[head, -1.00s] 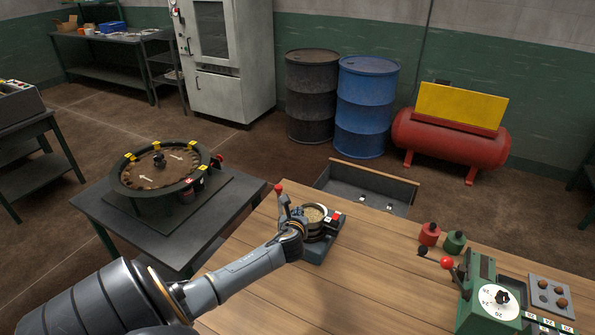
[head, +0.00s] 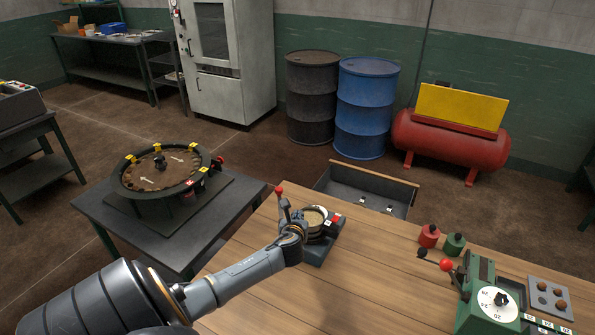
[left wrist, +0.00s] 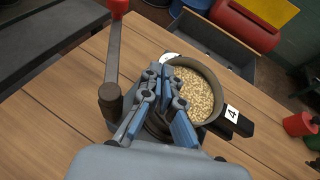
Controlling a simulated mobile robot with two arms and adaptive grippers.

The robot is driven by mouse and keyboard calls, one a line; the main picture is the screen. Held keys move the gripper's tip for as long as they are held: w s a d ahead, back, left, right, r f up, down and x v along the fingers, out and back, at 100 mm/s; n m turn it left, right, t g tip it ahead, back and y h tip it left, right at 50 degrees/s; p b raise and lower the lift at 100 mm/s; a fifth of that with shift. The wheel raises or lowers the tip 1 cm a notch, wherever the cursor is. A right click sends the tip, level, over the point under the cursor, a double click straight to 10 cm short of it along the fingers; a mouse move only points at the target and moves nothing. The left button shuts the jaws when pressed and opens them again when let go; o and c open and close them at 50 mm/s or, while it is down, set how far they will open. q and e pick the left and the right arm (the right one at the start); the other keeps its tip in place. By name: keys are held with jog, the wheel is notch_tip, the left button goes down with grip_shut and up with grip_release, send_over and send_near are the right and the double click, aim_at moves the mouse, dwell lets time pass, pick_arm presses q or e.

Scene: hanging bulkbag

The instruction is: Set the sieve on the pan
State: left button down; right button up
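A round metal ring filled with pale grain, seemingly the sieve (head: 315,217), is at the dark stand on the wooden table. It shows closely in the left wrist view (left wrist: 203,92), with a black block marked 4 at its side. No separate pan can be made out; what lies under the ring is hidden. My left gripper (head: 294,228) is at the near left side of the ring, its blue-grey fingers (left wrist: 163,95) close together against the rim. I cannot tell whether they grip it. My right gripper is not in view.
A lever with a red knob (head: 280,191) rises beside my left gripper. A red weight (head: 429,236), a green weight (head: 455,242) and a green machine (head: 490,295) stand to the right. An open grey drawer (head: 365,188) is behind. The table's middle is clear.

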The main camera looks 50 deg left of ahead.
pick_arm(q)
jog(key=shift+r+p, duration=0.1)
jog(key=shift+p, duration=0.2)
jog(key=shift+f+b, duration=0.4)
jog(key=shift+f, duration=0.2)
dwell(0.4)
jog(key=c, duration=1.8)
grip_release()
jog(key=shift+s+d+r+p, duration=0.3)
jog(key=shift+s+r+p, duration=0.05)
jog(key=shift+p, duration=0.3)
jog(key=p+v, duration=0.5)
jog(key=v, duration=0.5)
jog(key=shift+p, duration=0.3)
